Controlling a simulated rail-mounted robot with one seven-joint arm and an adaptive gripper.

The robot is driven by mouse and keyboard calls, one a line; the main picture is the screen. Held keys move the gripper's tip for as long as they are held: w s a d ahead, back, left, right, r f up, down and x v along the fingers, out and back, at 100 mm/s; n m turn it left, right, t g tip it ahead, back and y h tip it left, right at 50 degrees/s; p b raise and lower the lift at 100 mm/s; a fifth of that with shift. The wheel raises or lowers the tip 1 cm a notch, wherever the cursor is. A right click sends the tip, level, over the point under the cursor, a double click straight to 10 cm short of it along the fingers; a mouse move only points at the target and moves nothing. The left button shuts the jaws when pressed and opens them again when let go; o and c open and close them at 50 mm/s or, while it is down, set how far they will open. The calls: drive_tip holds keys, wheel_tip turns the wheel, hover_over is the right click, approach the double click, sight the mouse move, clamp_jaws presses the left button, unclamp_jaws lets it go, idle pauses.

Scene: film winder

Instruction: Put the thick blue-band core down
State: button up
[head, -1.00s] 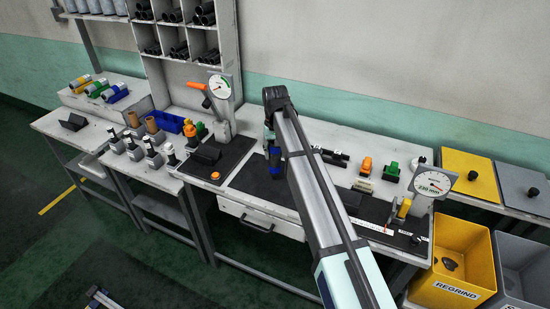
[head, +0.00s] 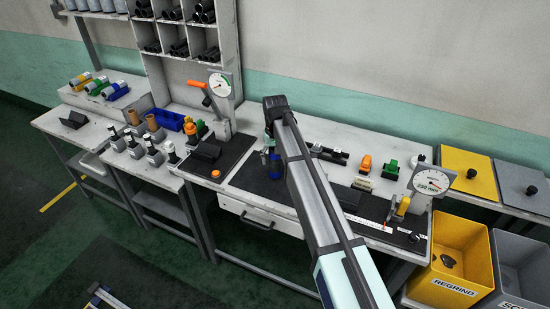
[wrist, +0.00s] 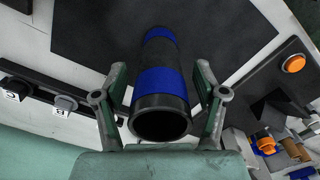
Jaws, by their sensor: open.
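The thick blue-band core (wrist: 160,82) is a black tube with two blue bands, its open end toward the wrist camera. In the head view the core (head: 273,164) appears upright at the dark mat (head: 249,181), partly behind my arm. My gripper (wrist: 162,84) is open, with one finger on each side of the core. A gap shows between the core and the fingers, at least on the right side. The core's far end is over the dark mat; its contact with the mat is hard to see.
A lever device with a dial (head: 220,86) stands left of the mat, with an orange button (head: 216,174) in front. A second dial gauge (head: 431,183) stands at right. The mat's front left is clear.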

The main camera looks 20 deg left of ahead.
drive_tip(key=shift+r, duration=0.1)
wheel_tip(320, 180, up, 12)
drive_tip(key=b, duration=0.3)
idle(1.7)
